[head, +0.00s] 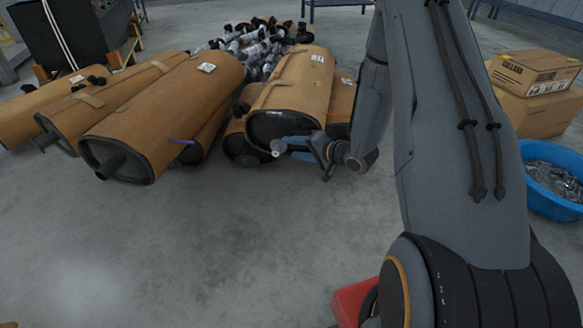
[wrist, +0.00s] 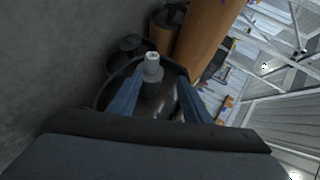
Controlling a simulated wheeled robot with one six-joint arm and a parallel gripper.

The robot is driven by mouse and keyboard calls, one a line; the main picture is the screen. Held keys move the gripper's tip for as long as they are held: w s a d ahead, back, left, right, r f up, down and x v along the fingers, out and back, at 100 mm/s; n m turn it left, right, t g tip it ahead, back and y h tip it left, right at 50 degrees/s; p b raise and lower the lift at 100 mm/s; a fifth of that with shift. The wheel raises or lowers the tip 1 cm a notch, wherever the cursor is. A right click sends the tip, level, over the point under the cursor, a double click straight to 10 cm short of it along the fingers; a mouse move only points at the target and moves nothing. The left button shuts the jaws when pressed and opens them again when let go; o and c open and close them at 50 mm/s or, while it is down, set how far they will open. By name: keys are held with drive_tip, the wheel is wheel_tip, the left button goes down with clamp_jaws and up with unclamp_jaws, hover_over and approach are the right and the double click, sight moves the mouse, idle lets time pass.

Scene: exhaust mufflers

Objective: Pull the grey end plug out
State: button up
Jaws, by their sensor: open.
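The grey end plug (head: 278,147) sticks out of the dark end face of a brown wrapped muffler (head: 300,85) in the head view. In the wrist view the grey plug (wrist: 152,68) has a pale tip and stands out from the dark round end cap (wrist: 172,100). My gripper (head: 297,148) is at this end face, to the right of the plug's tip in the head view. In the wrist view its two blue fingers (wrist: 158,98) are spread, one on each side of the plug, with visible gaps. I cannot tell how far along the plug they reach.
Several other wrapped mufflers (head: 165,115) lie to the left, one with a purple stick (head: 182,141). A pile of grey and black parts (head: 250,45) lies behind. Cardboard boxes (head: 535,72) and a blue tub (head: 540,200) stand at right. The floor in front is clear.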

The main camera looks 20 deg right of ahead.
sight(279, 153)
drive_tip(key=shift+m+y, duration=0.4)
drive_tip(key=shift+y, duration=0.2)
drive_tip(key=shift+w+a+f+b, duration=0.85)
drive_tip(key=shift+w+f, duration=0.1)
drive_tip(key=shift+w, duration=0.1)
drive_tip(key=shift+w+a+f+b, duration=0.8)
drive_tip(key=shift+w+f+b, duration=0.1)
drive_tip(key=shift+w, duration=0.1)
drive_tip(key=shift+w+a+f+b, duration=0.8)
drive_tip(key=shift+w+f, duration=0.15)
drive_tip(key=shift+w, duration=0.1)
clamp_jaws()
drive_tip(key=s+a+p, duration=0.3)
drive_tip(key=s+p, duration=0.1)
drive_tip(key=s, duration=0.2)
drive_tip(key=shift+s+a+p, duration=0.15)
drive_tip(key=shift+p, duration=0.15)
drive_tip(key=shift+r, duration=0.1)
